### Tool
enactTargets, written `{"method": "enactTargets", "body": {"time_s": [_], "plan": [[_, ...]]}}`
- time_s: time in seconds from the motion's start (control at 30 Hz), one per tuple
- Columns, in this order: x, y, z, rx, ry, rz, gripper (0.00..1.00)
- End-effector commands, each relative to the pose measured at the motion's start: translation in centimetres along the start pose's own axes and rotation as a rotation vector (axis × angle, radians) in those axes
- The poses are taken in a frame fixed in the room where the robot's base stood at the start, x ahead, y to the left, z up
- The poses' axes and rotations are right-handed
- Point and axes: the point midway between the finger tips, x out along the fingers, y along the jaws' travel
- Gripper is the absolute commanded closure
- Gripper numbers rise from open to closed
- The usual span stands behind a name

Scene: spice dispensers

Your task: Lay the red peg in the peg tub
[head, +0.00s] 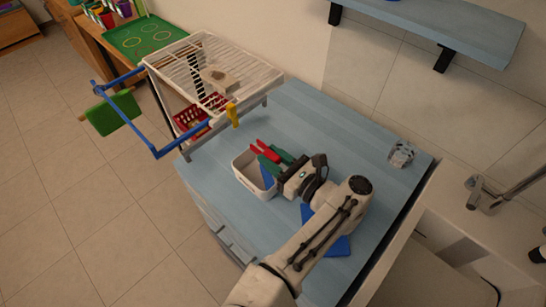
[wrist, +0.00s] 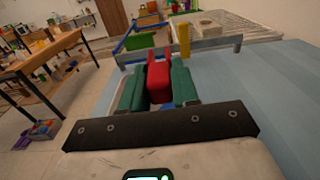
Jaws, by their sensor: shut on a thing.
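The red peg (head: 263,148) is held between the green fingers of my gripper (head: 274,156), which is shut on it. In the wrist view the red peg (wrist: 158,80) sits between the two green fingers (wrist: 157,88), with its two prongs pointing away from me. The white peg tub (head: 247,181) stands on the blue worktop, just left of and below my gripper in the head view. A blue piece (head: 267,174) shows at the tub's right side. The tub's floor is partly hidden, and I cannot tell the height of the peg above the worktop.
A white wire rack (head: 215,60) with blue rails stands at the worktop's far left end, a red basket (head: 190,120) under it. A yellow peg (head: 232,115) is on the rack's near edge. A clear glass (head: 401,154) stands at right. A blue piece (head: 338,246) lies beneath my arm.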

Motion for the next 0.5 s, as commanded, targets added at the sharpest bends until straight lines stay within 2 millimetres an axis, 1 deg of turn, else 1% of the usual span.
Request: {"method": "enactTargets", "body": {"time_s": [0.03,0.33,0.37,0.5], "plan": [[0.03,0.01,-0.23,0.0,-0.001,0.0,0.87],[0.01,0.01,-0.17,0.0,0.0,0.0,0.87],[0.01,0.01,-0.17,0.0,0.0,0.0,0.67],[0.01,0.01,-0.18,0.0,0.0,0.0,0.54]]}}
